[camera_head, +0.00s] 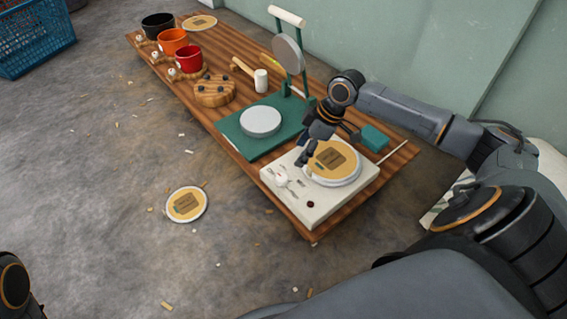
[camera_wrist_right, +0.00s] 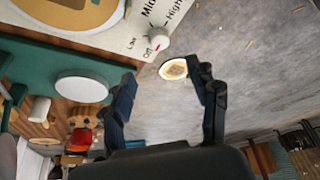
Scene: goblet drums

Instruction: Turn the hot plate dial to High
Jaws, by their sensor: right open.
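The white hot plate (camera_head: 315,205) stands at the near end of the wooden table, with a round drum-like disc (camera_head: 333,162) on its burner. Its white dial (camera_head: 281,179) is at the left corner. In the wrist view the dial (camera_wrist_right: 158,39) sits among the labels Low, Off, Mid and High, and its red mark appears to face Off. My right gripper (camera_head: 309,152) is over the hot plate, to the right of the dial. In the wrist view the gripper (camera_wrist_right: 165,92) is open and empty, with the dial beyond its fingertips, apart from them.
A green press (camera_head: 250,145) stands beside the hot plate. A wooden block (camera_head: 213,95), a mallet (camera_head: 261,80) and black, orange and red cups (camera_head: 188,60) are farther along the table (camera_head: 300,222). A round disc (camera_head: 186,204) lies on the open floor.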

